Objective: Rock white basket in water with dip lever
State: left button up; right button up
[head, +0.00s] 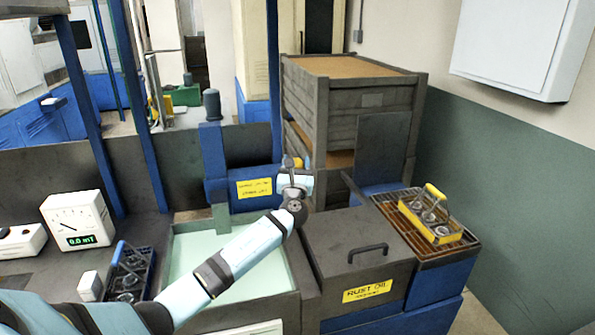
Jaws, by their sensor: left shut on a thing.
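My left arm reaches in from the lower left across the water tank (185,247), which holds pale green water. My left gripper (293,181) is shut at the tank's far right corner, on the dip lever (289,162), whose dark upper end shows just above it. The fingers and wrist hide most of the lever. I cannot make out a white basket; my arm covers the middle of the tank. My right gripper is not in view.
A dark blue basket (131,272) with rings stands left of the tank. Right of it are a lidded rust oil box (352,241) and a yellow basket (434,194) with rings on a grate (402,208). A gauge (77,219) stands at left.

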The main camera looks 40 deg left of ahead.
pick_arm(q)
jog(key=shift+a+r+y, duration=0.1)
jog(key=shift+r+y, duration=0.05)
jog(key=shift+y, duration=0.15)
jog(key=o, duration=1.2)
jog(key=shift+o, duration=0.2)
jog(key=shift+s+d+f, duration=0.2)
jog(key=shift+s+f, duration=0.05)
jog(key=shift+f, duration=0.05)
jog(key=b+v, duration=0.2)
jog(key=v, duration=1.1)
jog(key=shift+s+b, duration=0.15)
jog(key=shift+b, duration=0.15)
jog(key=shift+r, duration=0.15)
